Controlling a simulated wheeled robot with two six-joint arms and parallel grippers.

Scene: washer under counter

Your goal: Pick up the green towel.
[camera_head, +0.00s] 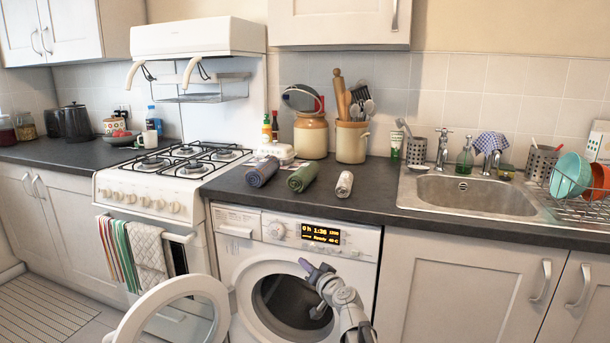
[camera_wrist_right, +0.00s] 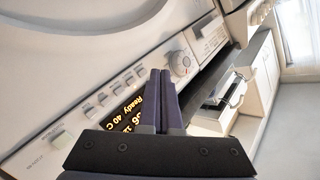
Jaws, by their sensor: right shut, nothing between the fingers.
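A rolled green towel (camera_head: 302,177) lies on the dark counter above the washer, between a rolled blue towel (camera_head: 262,171) on its left and a rolled white towel (camera_head: 344,184) on its right. My right gripper (camera_head: 306,266) is in front of the washer, below the counter edge and well apart from the green towel. In the right wrist view its two fingers (camera_wrist_right: 160,85) are shut together with nothing between them, and the washer's panel is behind them. The green towel does not show in the right wrist view. My left gripper is not in view.
The washer door (camera_head: 176,310) stands open to the left, beside the dark drum opening (camera_head: 290,305). Behind the towels stand a brown jar (camera_head: 311,137) and a utensil crock (camera_head: 352,142). A gas stove (camera_head: 178,180) is left, a sink (camera_head: 470,196) right. Bare counter (camera_head: 378,200) lies right of the white towel.

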